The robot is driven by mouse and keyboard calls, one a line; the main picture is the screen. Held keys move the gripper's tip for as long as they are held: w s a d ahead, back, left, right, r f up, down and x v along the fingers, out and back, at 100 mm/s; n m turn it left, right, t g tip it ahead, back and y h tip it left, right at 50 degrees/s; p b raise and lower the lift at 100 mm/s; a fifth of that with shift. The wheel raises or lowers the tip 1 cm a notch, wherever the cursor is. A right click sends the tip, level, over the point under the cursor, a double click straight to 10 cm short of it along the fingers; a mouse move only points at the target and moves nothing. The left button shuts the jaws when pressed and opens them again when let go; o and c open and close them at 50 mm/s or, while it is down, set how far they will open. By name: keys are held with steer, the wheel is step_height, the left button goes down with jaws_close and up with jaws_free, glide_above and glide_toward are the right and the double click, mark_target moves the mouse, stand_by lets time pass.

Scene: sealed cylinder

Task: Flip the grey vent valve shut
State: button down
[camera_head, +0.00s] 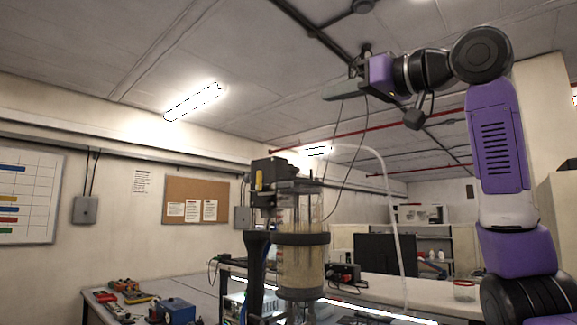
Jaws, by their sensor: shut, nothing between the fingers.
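A clear upright cylinder (297,265) with dark bands stands on the bench at the centre, with cloudy tan contents. A black head unit (268,171) with a yellow part (259,181) sits at its upper left. I cannot pick out the grey vent valve for certain at this size. My gripper (328,97) is high up near the ceiling in the picture, above and right of the cylinder, pointing left. It is shut and empty, and appears apart from the cylinder.
A pale hose (392,215) arches from above the cylinder down to the right, and thin dark cables hang below my gripper. Tools and a blue box (175,311) lie on the left bench. A dark monitor (385,256) stands behind the cylinder at right.

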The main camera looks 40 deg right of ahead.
step_height(320, 180, down, 8)
steer(key=g, duration=0.4)
steer(key=shift+a+y, duration=0.4)
steer(key=shift+a, duration=0.05)
steer(key=shift+w+r, duration=0.1)
steer(key=p, duration=0.4)
glide_above(283, 185)
steer(key=f+v, duration=0.1)
steer(key=v, duration=0.2)
steer(key=f, duration=0.6)
steer(key=shift+d, duration=0.2)
steer(key=shift+f, duration=0.2)
